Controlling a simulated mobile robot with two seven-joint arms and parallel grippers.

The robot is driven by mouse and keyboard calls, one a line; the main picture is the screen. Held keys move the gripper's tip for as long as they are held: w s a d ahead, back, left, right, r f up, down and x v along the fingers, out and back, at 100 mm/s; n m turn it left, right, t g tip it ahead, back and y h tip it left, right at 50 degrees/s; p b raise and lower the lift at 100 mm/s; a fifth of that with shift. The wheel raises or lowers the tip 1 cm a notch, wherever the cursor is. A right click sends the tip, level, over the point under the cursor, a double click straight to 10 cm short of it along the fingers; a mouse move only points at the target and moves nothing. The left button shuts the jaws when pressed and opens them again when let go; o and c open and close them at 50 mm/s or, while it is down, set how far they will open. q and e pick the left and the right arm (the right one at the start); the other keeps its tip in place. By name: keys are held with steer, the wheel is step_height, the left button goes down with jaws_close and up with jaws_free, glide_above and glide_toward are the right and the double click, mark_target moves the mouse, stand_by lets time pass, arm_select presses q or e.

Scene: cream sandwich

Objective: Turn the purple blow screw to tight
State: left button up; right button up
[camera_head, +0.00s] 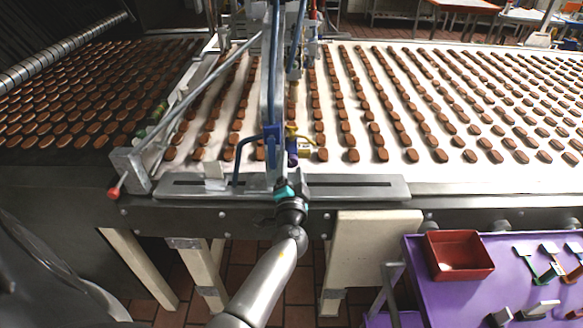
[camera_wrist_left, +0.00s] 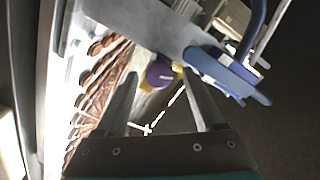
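The purple blow screw (camera_head: 292,160) shows in the head view at the front rail of the conveyor, beside a yellow part (camera_head: 298,138). In the left wrist view the round purple knob (camera_wrist_left: 159,73) has a pale slot or mark and sits in front of a yellow piece. My left gripper (camera_head: 289,178) reaches up to it from below. In the left wrist view its two fingers (camera_wrist_left: 159,82) are apart, with the knob seen between their tips. I cannot tell whether either finger touches it. My right gripper is not in view.
A blue bracket (camera_wrist_left: 220,68) is close to one finger. A steel rail (camera_head: 350,186) runs along the conveyor's front edge. Rows of brown biscuits lie on the white belt (camera_head: 265,115). A purple cart (camera_head: 440,295) with a red bin (camera_head: 459,262) stands at lower right.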

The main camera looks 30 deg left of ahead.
arm_select(q)
jaws_close()
stand_by(0.3)
